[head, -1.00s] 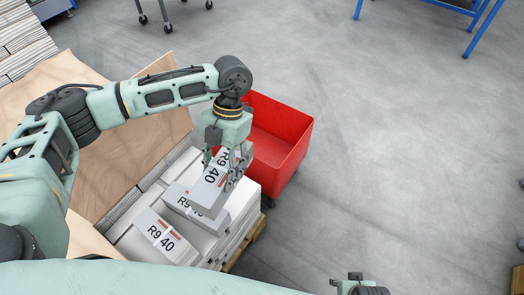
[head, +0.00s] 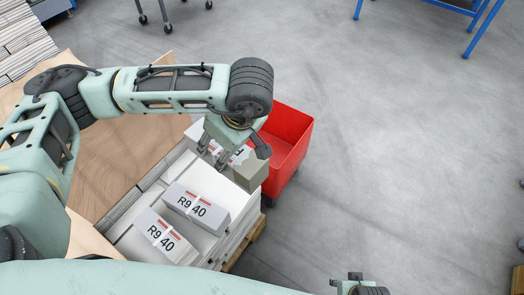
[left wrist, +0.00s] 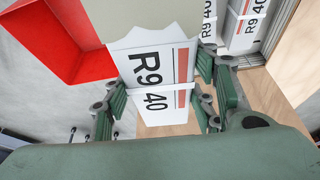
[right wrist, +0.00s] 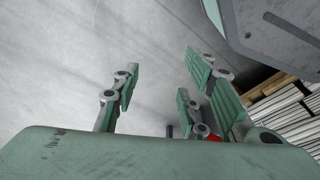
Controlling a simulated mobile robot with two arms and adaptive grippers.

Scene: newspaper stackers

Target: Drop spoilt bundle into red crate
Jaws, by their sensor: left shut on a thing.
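My left gripper (head: 222,150) is shut on a white bundle (head: 251,172) labelled R9 40 and holds it above the pallet stack, just left of the red crate (head: 290,125). In the left wrist view the fingers (left wrist: 160,92) sit on either side of this bundle (left wrist: 152,65); a grey-beige piece with a ragged edge covers its far end. The red crate (left wrist: 65,45) is at the upper left there; the part of it that shows is empty. My right gripper is open and empty in the right wrist view (right wrist: 160,85).
Two more R9 40 bundles, one (head: 197,207) behind the other (head: 160,235), lie on the white stack (head: 228,235) on a wooden pallet. Blue-legged tables (head: 480,25) stand far off.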

